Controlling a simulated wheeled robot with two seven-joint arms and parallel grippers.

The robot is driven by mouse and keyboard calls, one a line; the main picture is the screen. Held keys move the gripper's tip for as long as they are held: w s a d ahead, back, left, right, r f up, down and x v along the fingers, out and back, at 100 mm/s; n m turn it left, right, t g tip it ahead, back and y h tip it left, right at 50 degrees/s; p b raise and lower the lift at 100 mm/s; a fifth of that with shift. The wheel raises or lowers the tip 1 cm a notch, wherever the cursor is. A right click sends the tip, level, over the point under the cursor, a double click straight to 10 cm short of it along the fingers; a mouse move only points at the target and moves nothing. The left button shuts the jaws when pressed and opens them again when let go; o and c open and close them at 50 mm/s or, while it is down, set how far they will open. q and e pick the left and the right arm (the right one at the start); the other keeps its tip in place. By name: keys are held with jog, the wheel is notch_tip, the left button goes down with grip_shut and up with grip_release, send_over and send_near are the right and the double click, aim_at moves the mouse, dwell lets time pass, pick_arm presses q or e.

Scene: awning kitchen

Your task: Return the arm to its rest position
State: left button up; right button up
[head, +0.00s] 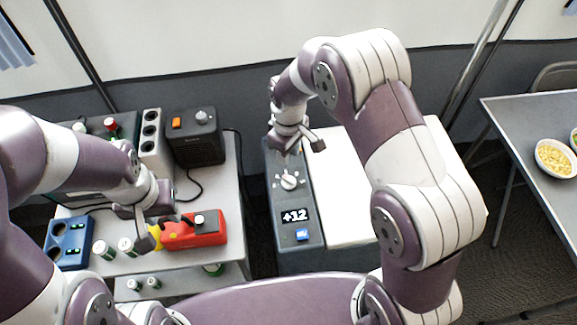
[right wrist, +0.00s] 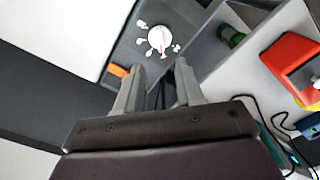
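My right gripper (head: 297,146) hangs over the far end of a grey control panel (head: 272,210). In the right wrist view its two fingers (right wrist: 160,72) stand apart with nothing between them. A white dial (head: 290,181) on the panel is just in front of the gripper; the dial also shows in the right wrist view (right wrist: 159,38), beyond the fingertips. My left gripper (head: 146,236) is low over the left table, at the yellow end of a red device (head: 205,230). Its fingers are partly hidden, and I cannot tell whether they touch the device.
The panel carries a "+12" display (head: 295,215) and a blue button (head: 302,235). The left table holds a black box (head: 198,145), a blue block (head: 69,243) and several cans. A food bowl (head: 555,158) stands on the right table (head: 510,125). A loose cable lies near the black box.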

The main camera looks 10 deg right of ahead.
jog(key=shift+r, duration=1.4)
